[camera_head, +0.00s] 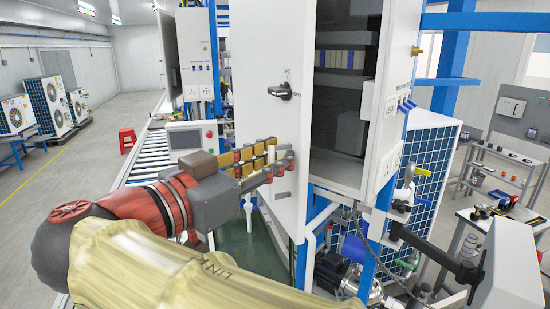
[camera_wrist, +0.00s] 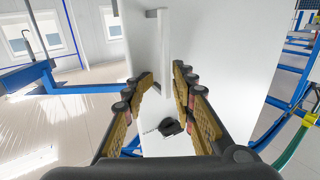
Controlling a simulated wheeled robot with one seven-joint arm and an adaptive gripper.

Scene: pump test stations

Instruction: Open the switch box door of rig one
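The switch box (camera_head: 384,100) stands right of centre in the head view, its dark interior exposed. Its white door (camera_head: 292,50) stands open, swung out to the left. A black rotary knob (camera_head: 284,91) is on the door, and it also shows in the wrist view (camera_wrist: 168,127). A white bar handle (camera_wrist: 166,40) runs along the door in the wrist view. My gripper (camera_wrist: 163,73) is open, its fingers on either side of the handle; a gap shows at the left finger. In the head view my gripper (camera_head: 278,158) is at the door's lower part.
A small control panel (camera_head: 190,137) and a roller conveyor (camera_head: 147,155) lie to the left. Blue frame posts and a monitor arm (camera_head: 435,250) stand at the right. A red stool (camera_head: 128,139) is on the open floor at the left.

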